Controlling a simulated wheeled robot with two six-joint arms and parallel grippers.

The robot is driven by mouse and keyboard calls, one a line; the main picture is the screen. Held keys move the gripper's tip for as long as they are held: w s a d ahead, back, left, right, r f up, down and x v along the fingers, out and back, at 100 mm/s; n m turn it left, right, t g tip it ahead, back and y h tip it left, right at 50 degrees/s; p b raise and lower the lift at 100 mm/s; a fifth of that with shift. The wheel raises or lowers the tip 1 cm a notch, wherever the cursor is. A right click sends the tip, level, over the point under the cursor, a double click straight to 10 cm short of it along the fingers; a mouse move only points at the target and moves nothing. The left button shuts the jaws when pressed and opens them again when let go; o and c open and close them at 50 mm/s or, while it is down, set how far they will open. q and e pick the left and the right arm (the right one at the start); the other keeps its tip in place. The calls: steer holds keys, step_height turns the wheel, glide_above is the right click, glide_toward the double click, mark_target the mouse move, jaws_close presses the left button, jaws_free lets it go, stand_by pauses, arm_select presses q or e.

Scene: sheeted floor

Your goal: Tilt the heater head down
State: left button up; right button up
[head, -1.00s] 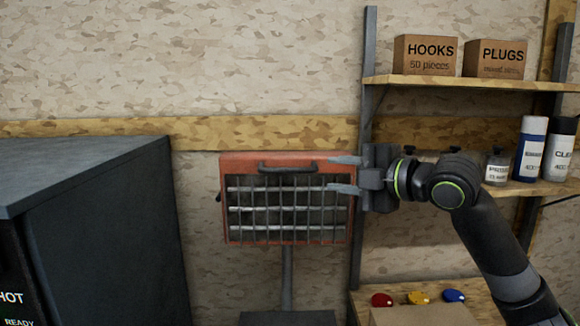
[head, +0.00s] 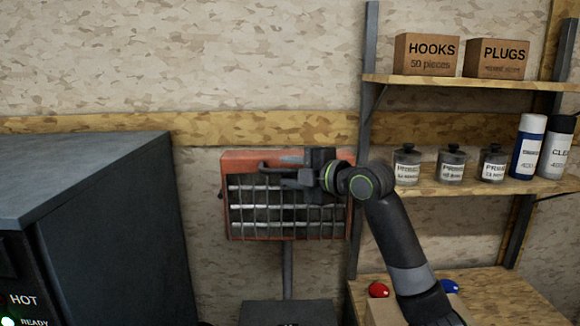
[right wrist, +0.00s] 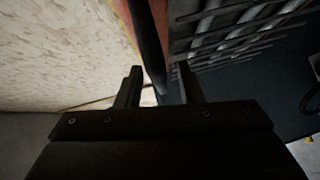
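The heater head (head: 240,163) is an orange-red box with a wire grille over pale bars, facing me on a grey post (head: 288,265). Its dark handle (head: 263,167) runs along the upper front; its right part is hidden behind my right gripper (head: 284,167). That gripper is open, fingers pointing left, in front of the upper part of the head. In the right wrist view the dark handle bar (right wrist: 147,45) runs into the gap between the two separated fingers (right wrist: 160,85). I cannot tell whether either finger touches it. My left gripper is not in view.
A dark cabinet (head: 110,220) with a HOT label stands at the left. Shelves (head: 480,82) at the right hold two cartons, several jars and two spray cans (head: 530,147). Red (head: 378,290) and blue (head: 449,286) buttons sit lower right. Space between cabinet and heater is clear.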

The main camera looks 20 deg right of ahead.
steer(key=shift+w+a, duration=0.1)
jaws_close()
stand_by(0.3)
